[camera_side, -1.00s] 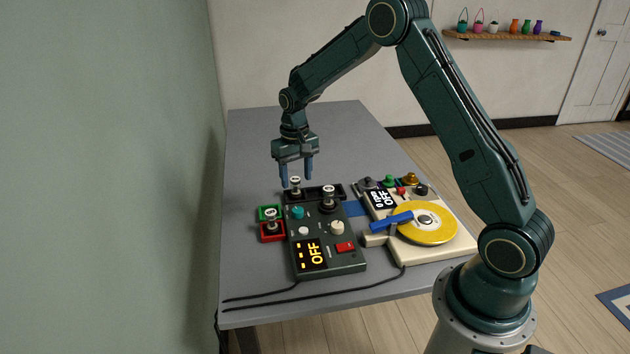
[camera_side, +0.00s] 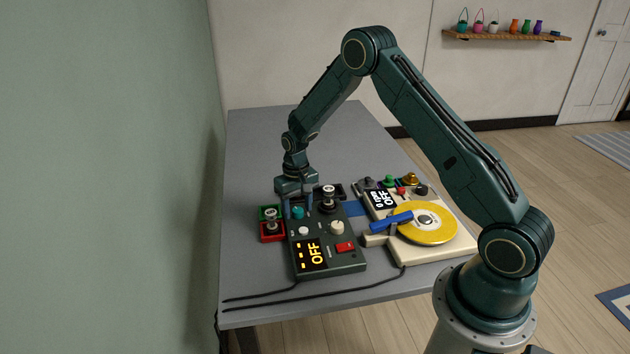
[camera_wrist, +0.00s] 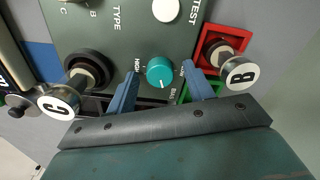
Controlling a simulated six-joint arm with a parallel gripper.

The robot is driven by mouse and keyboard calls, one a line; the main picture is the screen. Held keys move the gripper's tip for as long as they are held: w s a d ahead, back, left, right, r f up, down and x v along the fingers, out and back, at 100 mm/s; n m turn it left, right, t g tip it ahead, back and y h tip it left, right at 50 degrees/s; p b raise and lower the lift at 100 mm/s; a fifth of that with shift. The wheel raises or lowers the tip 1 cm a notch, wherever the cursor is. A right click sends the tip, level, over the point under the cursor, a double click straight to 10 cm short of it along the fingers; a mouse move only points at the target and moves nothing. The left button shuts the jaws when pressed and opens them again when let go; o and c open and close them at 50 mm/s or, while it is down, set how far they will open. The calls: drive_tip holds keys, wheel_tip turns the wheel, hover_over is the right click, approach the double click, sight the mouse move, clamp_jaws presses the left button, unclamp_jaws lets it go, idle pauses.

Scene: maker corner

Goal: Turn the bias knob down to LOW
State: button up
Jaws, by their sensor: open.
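The teal bias knob (camera_wrist: 160,72) sits on the dark green tester panel (camera_side: 333,262), with HIGH printed on its left and BIAS below in the wrist view; the print on its right is partly covered by a finger. A small white mark shows on the knob's lower edge. My gripper (camera_wrist: 159,78) is open, with one blue finger on each side of the knob. A narrow gap seems to show on each side. In the side view the knob (camera_side: 298,212) lies between the lowered fingers.
Post B (camera_wrist: 240,73) stands in a red tray (camera_wrist: 220,37) close beside the right finger. Post C (camera_wrist: 58,102) stands left of the gripper. A cream unit with a yellow disc (camera_side: 427,224) is to the right. The table's back (camera_side: 300,130) is clear.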

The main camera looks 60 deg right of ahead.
drive_tip(key=shift+c, duration=0.2)
drive_tip(key=c, duration=0.9)
drive_tip(key=shift+c, duration=0.2)
drive_tip(key=shift+n, duration=0.4)
drive_tip(key=n, duration=0.9)
drive_tip(key=shift+n, duration=2)
